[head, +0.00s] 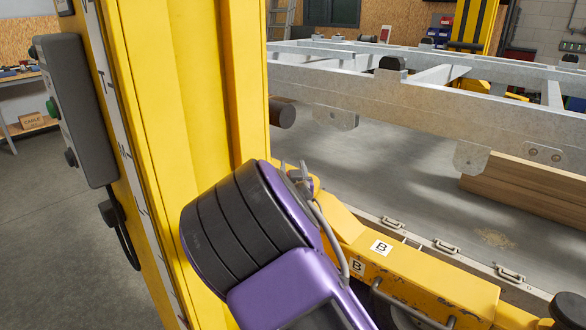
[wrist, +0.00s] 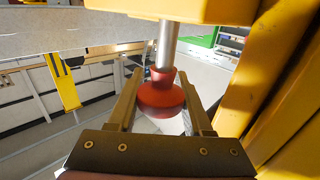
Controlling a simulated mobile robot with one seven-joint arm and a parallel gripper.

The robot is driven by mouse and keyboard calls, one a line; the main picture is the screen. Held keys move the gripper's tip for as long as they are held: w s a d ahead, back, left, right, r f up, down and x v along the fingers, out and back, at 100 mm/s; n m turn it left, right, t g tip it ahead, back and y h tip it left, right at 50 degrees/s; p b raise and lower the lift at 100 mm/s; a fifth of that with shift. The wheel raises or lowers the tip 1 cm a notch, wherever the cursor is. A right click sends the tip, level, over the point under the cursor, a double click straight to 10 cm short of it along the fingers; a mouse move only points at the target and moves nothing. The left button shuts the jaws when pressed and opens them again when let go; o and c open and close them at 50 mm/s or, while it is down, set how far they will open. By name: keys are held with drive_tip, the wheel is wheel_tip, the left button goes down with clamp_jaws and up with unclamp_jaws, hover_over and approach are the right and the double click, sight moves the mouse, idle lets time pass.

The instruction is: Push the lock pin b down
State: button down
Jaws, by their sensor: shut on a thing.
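The lock pin b (wrist: 161,97) shows in the wrist view as a round red knob on a bare steel shank. The shank runs into a yellow block (wrist: 190,10) at the picture's top. My gripper (wrist: 159,76) has one finger on each side of the red knob and is shut on it. A length of shank shows between the knob and the block. In the head view the pin is not clearly visible; my purple arm covers that area, beside a yellow beam with B labels (head: 380,247).
A yellow column (head: 190,120) stands close to my arm, with a grey control box (head: 75,108) on its left side. A galvanised trailer frame (head: 420,95) spans the right. Timber (head: 525,187) lies beneath it. Open floor (head: 50,230) lies at left.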

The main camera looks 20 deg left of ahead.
drive_tip(key=shift+f+b, duration=1.4)
drive_tip(key=shift+f, duration=0.35)
drive_tip(key=shift+c, duration=1.5)
unclamp_jaws()
drive_tip(key=shift+s, duration=0.1)
drive_tip(key=shift+s+d+r, duration=0.1)
drive_tip(key=shift+s+d, duration=0.05)
drive_tip(key=shift+s, duration=0.15)
drive_tip(key=v, duration=1.6)
drive_tip(key=shift+s+p, duration=0.3)
drive_tip(key=shift+p, duration=0.05)
drive_tip(key=shift+d, duration=0.1)
